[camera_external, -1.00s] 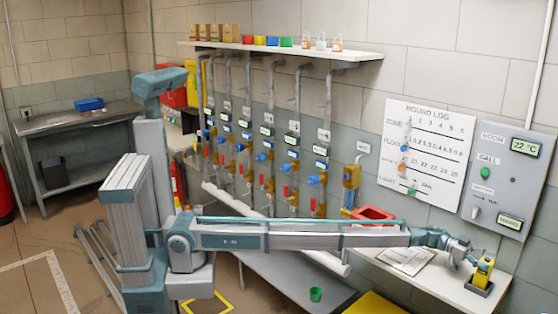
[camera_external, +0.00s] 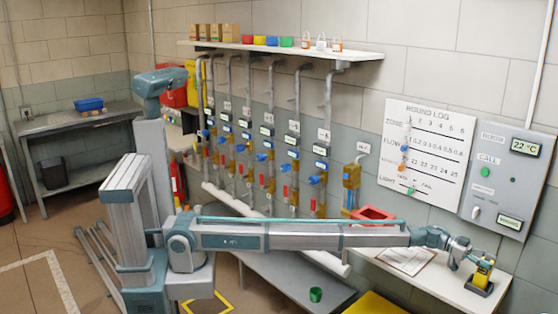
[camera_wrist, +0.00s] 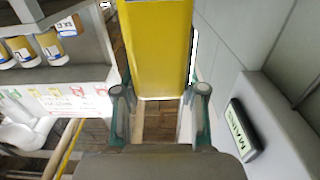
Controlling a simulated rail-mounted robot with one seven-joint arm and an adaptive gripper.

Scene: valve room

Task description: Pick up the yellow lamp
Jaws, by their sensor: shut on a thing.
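The yellow lamp (camera_external: 482,273) is at the right end of the white bench in the external view, upright, with a dark block at its foot. My gripper (camera_external: 470,259) reaches it from the left. In the wrist view the lamp's yellow body (camera_wrist: 155,50) fills the upper middle, between the two fingers of my gripper (camera_wrist: 160,93). My gripper is shut on the lamp. Whether the dark block is part of the lamp or a stand under it, I cannot tell. I cannot see clear space between the block and the bench.
The white bench (camera_external: 445,283) carries a clipboard (camera_external: 406,260) and a red open tray (camera_external: 372,214) left of the lamp. A grey control panel (camera_external: 505,180) is on the wall close behind. A green cup (camera_external: 315,294) stands on the lower grey bench.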

